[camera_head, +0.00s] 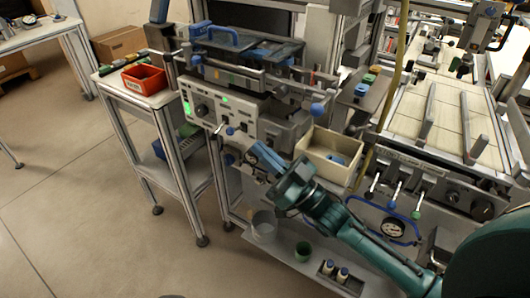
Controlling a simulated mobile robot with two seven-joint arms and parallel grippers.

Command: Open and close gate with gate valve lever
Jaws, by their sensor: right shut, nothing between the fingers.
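My right arm comes in from the lower right. Its right gripper (260,153) is shut and empty, in front of the lower part of the machine's grey control panel (240,123). Small blue-tipped knobs or levers (229,131) show on the panel just left of the fingers; I cannot tell which one is the gate valve lever, or whether the fingers touch anything. The gripper and wrist hide part of the machine front. A row of levers with black, blue and green ends (393,203) stands on the right-hand machine. My left gripper is not in view.
A beige bin (331,154) sits right of the gripper. A red bin (144,79) is on the side table. The floor at left is clear.

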